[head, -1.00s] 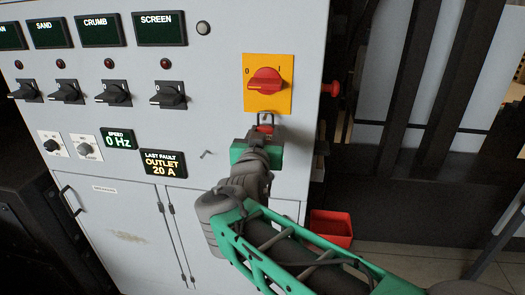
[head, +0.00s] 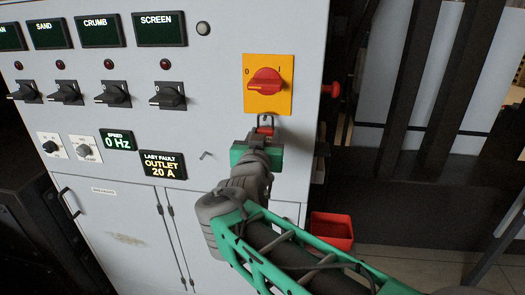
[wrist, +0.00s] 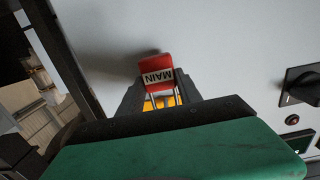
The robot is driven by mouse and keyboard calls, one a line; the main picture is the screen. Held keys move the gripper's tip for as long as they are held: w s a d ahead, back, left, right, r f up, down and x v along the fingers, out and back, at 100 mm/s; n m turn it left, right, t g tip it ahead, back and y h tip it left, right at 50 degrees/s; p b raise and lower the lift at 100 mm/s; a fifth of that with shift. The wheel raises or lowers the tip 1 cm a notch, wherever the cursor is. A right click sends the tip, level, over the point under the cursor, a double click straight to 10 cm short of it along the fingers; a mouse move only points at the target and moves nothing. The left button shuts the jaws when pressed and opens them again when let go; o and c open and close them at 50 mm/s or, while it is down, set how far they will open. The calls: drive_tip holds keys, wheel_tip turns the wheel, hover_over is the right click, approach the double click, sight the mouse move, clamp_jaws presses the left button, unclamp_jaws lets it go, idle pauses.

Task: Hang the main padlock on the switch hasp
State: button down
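The main padlock is red with a pale label reading MAIN. In the wrist view the padlock (wrist: 156,70) appears upside down between the two dark finger ends, its metal shackle toward the yellow switch plate. In the head view the padlock (head: 265,130) is mostly hidden by my gripper (head: 262,137), with its grey shackle showing at the lower edge of the yellow plate. The red rotary switch (head: 265,82) is just above. My gripper (wrist: 158,91) looks shut on the padlock's sides. Whether the shackle passes through the hasp is not clear.
The grey cabinet front (head: 215,110) is close around my gripper, with black selector knobs (head: 167,95) to the left. A red mushroom button (head: 331,90) sticks out at the cabinet's right side. A red bin (head: 331,230) stands below right.

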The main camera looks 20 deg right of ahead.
drive_tip(key=c, duration=0.7)
unclamp_jaws()
drive_tip(key=b+v, duration=0.3)
drive_tip(key=v, duration=0.5)
drive_tip(key=a+f+n+g+y, duration=0.45)
drive_tip(key=a+f, duration=0.25)
drive_tip(key=f, duration=0.6)
drive_tip(key=s+a+f+n+g+y, duration=0.45)
drive_tip(key=s+a+f, duration=0.35)
drive_tip(key=a+f, duration=0.2)
drive_tip(key=s+f+n+g+y, duration=0.2)
drive_tip(key=s+f, duration=0.1)
drive_tip(key=s, duration=0.2)
drive_tip(key=d+m, duration=0.1)
drive_tip(key=d, duration=0.1)
drive_tip(key=d+m, duration=0.1)
drive_tip(key=d, duration=0.2)
drive_tip(key=w+d+m+h, duration=0.1)
drive_tip(key=d+m, duration=0.1)
drive_tip(key=d, duration=0.1)
drive_tip(key=shift+d+r, duration=0.15)
drive_tip(key=shift+r, duration=0.1)
